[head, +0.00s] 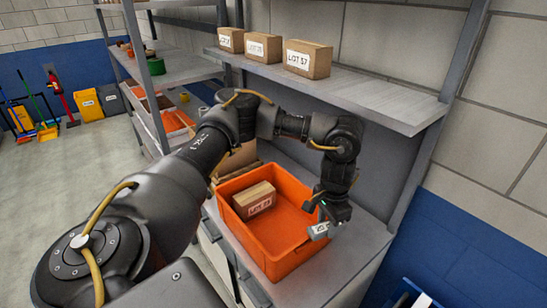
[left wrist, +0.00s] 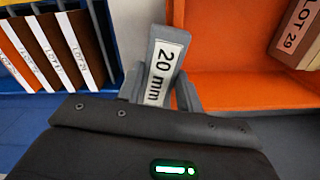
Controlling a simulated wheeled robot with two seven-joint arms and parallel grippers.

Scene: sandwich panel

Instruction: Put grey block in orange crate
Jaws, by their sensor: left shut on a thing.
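The grey block (head: 319,231) carries a white label, which reads "20 mm" in the left wrist view (left wrist: 166,62). My left gripper (head: 326,222) is shut on it, with a finger on each side of the block in the left wrist view (left wrist: 160,90). The orange crate (head: 288,264) stands on a grey counter. In the head view the block appears at the crate's right wall; its height above the rim is hard to tell. The crate's orange wall also shows in the left wrist view (left wrist: 240,88), right of the block. My right gripper is not in view.
A cardboard box (head: 254,198) marked LOT 29 lies inside the crate on the left. The crate's right part is bare. A shelf (head: 370,100) with several cardboard boxes (head: 308,59) hangs above. Binders (left wrist: 60,45) stand at the left in the left wrist view.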

